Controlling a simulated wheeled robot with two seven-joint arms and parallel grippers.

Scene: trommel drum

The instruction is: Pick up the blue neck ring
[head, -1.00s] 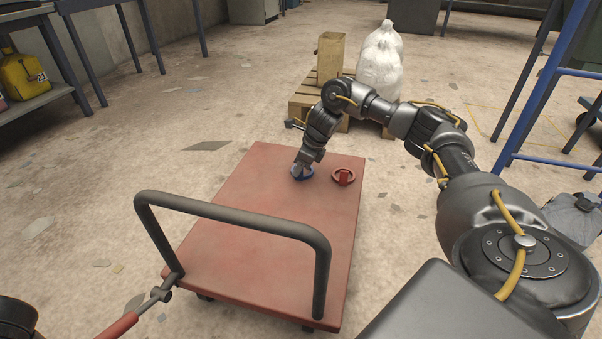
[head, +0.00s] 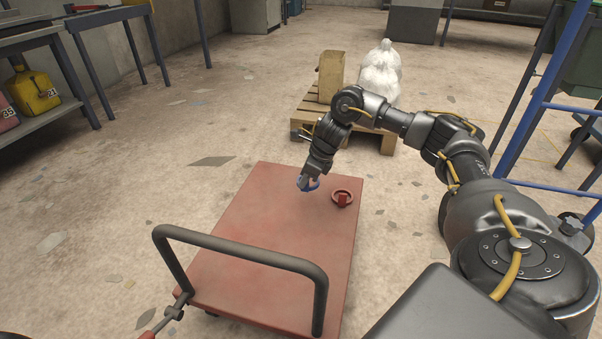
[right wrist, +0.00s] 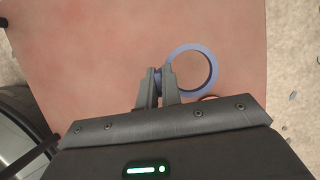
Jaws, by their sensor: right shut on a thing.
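The blue neck ring (head: 314,184) is held at its edge by my right gripper (head: 304,182), above the far part of the red cart deck (head: 262,235). In the right wrist view, the gripper (right wrist: 158,88) is shut on one side of the ring (right wrist: 214,72). The rest of the ring sticks out to the right, with the red deck showing through its hole. My left gripper is not in view.
A red ring-shaped part (head: 342,198) lies on the deck close to the right of the blue ring. The cart's grey handle (head: 240,250) rises at the near end. Behind stands a wooden pallet (head: 313,122) with a tan block and a white sack.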

